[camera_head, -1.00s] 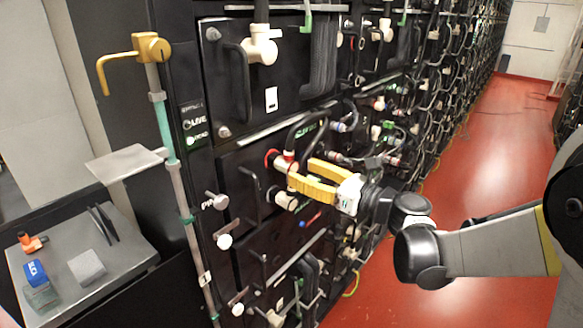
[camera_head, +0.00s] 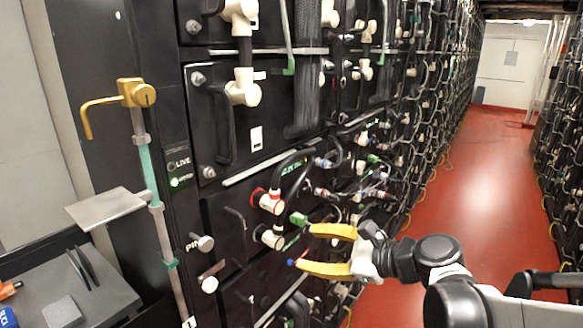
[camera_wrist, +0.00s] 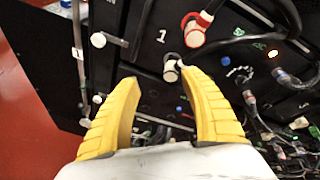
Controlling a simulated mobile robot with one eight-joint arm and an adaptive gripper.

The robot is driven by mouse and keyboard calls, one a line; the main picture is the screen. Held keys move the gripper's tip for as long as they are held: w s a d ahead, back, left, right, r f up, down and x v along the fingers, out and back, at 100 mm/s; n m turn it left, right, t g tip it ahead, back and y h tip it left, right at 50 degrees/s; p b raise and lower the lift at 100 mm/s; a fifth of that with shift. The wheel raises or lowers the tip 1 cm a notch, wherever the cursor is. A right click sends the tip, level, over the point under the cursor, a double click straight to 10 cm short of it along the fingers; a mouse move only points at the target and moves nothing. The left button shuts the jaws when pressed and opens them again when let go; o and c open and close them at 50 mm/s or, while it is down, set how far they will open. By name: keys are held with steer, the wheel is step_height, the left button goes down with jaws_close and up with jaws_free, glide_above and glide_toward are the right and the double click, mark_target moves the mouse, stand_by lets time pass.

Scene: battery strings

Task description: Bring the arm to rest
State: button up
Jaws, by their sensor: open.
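My gripper (camera_head: 306,248) has yellow fingers and is open and empty. It hangs in front of the battery rack (camera_head: 232,228), to the right of a red-ringed white connector (camera_head: 271,202) and a plain white connector (camera_head: 272,238) below it. In the wrist view my gripper (camera_wrist: 158,77) shows its two fingers spread apart. The plain white connector (camera_wrist: 171,70) shows beyond the gap between the fingertips, and the red-ringed connector (camera_wrist: 195,32) is above it. My arm is stretched out from the right.
A bench (camera_head: 108,296) with a grey block (camera_head: 62,312) and dark tools is at lower left. A pole with a yellow handle (camera_head: 135,93) and a small shelf (camera_head: 106,207) stand before the rack. Red floor (camera_head: 465,200) is clear in the aisle.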

steer(key=s+d+f+n+h, duration=0.3)
steer(key=s+d+n+h, duration=0.2)
steer(key=s+n, duration=0.3)
steer(key=s+d+f+n+g+h, duration=0.1)
steer(key=s+d+f+n+h, duration=0.2)
steer(key=s+d+n+h, duration=0.2)
steer(key=s+d+n, duration=0.3)
steer(key=s+n, duration=0.1)
steer(key=n, duration=0.2)
steer(key=shift+f+g+h, duration=0.25)
steer(key=shift+g+h, duration=0.05)
steer(key=shift+h, duration=0.1)
steer(key=shift+c, duration=0.3)
stand_by(0.4)
